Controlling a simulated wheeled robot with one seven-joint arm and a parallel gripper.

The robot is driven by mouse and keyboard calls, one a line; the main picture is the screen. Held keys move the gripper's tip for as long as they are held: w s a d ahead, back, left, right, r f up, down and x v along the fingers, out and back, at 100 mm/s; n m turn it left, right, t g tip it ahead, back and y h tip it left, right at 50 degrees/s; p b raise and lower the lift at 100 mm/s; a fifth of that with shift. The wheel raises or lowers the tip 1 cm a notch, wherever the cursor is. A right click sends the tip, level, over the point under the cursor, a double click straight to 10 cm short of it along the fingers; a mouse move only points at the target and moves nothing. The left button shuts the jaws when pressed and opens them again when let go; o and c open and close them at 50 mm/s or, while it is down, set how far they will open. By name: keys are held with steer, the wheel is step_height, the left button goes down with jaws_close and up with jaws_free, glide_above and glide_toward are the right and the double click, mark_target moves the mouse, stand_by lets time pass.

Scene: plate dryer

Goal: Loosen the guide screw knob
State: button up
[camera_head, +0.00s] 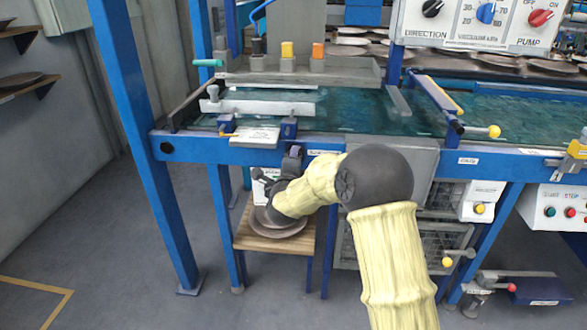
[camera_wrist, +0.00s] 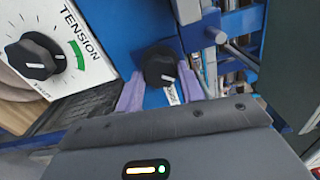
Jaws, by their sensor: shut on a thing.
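The guide screw knob (camera_wrist: 160,64) is black with a white pointer mark. It sits on a blue panel in the wrist view, above a white label (camera_wrist: 172,95) that is partly covered. My gripper (camera_wrist: 160,78) has its two purple fingers on either side of the knob and is shut on it. In the head view my gripper (camera_head: 293,160) is at the blue front rail of the machine. My wrist hides the knob there.
A white TENSION panel (camera_wrist: 95,60) with its own black knob (camera_wrist: 38,58) stands close on the left. A metal rod (camera_wrist: 236,50) juts out on the right. Below is a wooden shelf (camera_head: 255,238) with plates. A blue post (camera_head: 135,120) stands left.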

steer(key=shift+m, duration=0.3)
steer(key=o, duration=1)
steer(key=s+p, duration=0.1)
steer(key=s, duration=1.6)
steer(key=shift+s+a+p, duration=0.2)
steer(key=shift+a+p, duration=0.05)
steer(key=shift+p, duration=0.1)
